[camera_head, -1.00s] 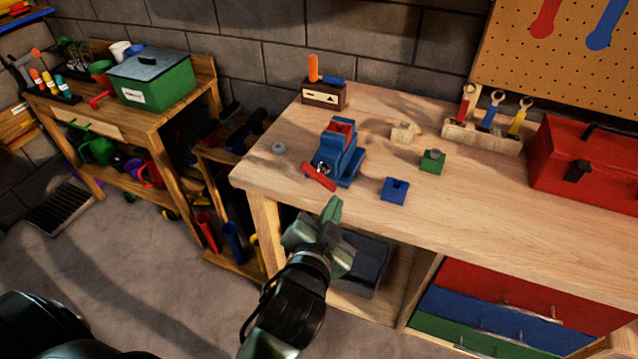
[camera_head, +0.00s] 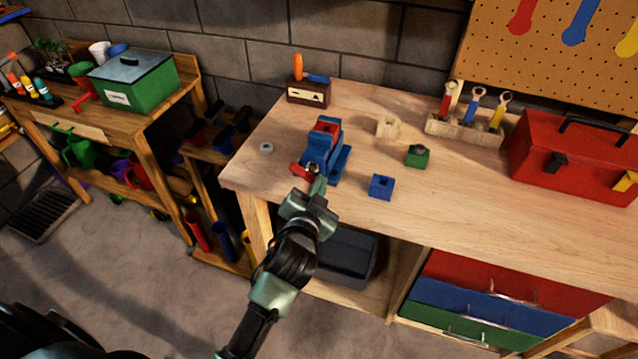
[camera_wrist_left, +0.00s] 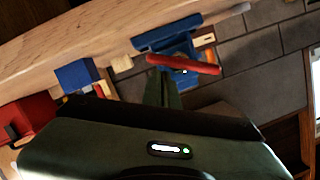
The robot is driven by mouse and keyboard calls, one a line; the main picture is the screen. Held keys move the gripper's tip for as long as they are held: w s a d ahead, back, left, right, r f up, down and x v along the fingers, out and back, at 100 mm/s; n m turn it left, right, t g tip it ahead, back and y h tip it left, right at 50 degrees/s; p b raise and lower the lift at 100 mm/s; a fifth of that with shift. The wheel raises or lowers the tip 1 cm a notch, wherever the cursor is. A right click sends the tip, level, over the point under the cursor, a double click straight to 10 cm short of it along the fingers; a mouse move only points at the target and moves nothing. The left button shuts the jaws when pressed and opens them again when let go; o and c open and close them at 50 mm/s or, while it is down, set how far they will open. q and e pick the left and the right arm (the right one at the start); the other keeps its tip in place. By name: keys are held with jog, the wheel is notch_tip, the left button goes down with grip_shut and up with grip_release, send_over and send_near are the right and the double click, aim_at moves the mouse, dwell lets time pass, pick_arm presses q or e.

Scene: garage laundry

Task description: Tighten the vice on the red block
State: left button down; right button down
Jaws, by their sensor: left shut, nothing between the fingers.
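The blue vice (camera_head: 322,152) stands near the left front edge of the wooden workbench, with the red block (camera_head: 326,125) between its jaws at the top. Its red handle bar (camera_head: 303,172) is on the front side, partly hidden by my left gripper in the head view. My left gripper (camera_head: 319,187) is shut and empty, its fingertips right at the handle; I cannot tell whether they touch it. In the left wrist view the red handle (camera_wrist_left: 184,64) lies across just beyond the shut fingers (camera_wrist_left: 162,88), with the vice (camera_wrist_left: 170,40) behind. My right gripper is not in view.
On the workbench (camera_head: 450,210) are a blue block (camera_head: 381,187), a green block (camera_head: 417,156), a wooden piece (camera_head: 388,126), a grey ring (camera_head: 266,147), a tool rack (camera_head: 465,130) and a red toolbox (camera_head: 570,155). The bench's front middle is clear.

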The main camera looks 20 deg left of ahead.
pick_arm(q)
jog(key=shift+w+f, duration=0.1)
jog(key=shift+f, duration=0.05)
jog(key=shift+f+m, duration=0.15)
jog(key=shift+m, duration=0.25)
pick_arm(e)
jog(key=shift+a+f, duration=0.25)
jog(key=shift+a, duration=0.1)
pick_arm(q)
jog(key=shift+f+m+y+b, duration=0.15)
jog(key=shift+m+y+b, duration=0.15)
jog(key=shift+b, duration=0.15)
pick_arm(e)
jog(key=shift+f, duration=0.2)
pick_arm(q)
jog(key=shift+f+m+y+b, duration=0.3)
jog(key=shift+f+m+b, duration=0.3)
jog(key=shift+m, duration=0.3)
jog(key=shift+f+m+t+b, duration=0.2)
jog(key=shift+m+t+b, duration=0.2)
jog(key=shift+m+b, duration=0.4)
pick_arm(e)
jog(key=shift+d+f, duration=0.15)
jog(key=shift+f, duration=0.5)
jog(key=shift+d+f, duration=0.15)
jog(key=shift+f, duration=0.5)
pick_arm(q)
jog(key=shift+f+y, duration=0.1)
jog(key=shift+y, duration=0.2)
